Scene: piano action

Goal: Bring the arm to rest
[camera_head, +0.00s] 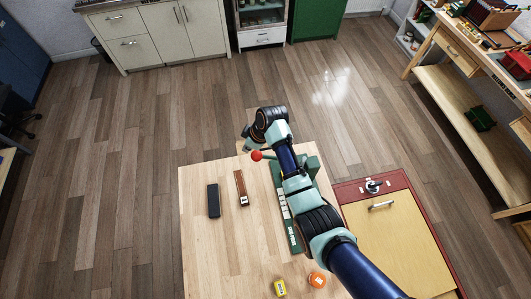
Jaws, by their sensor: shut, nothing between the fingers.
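My arm (303,196) reaches from the lower right up over the wooden table, in the camera_head view. It bends at the wrist (270,120), beyond the table's far edge. My gripper (246,144) is small in the picture and partly hidden by the wrist. It is shut and empty, above the far edge of the table and close to a red ball knob (257,155). No object hangs from it.
A red-edged cabinet (390,235) stands right. The table's left is clear.

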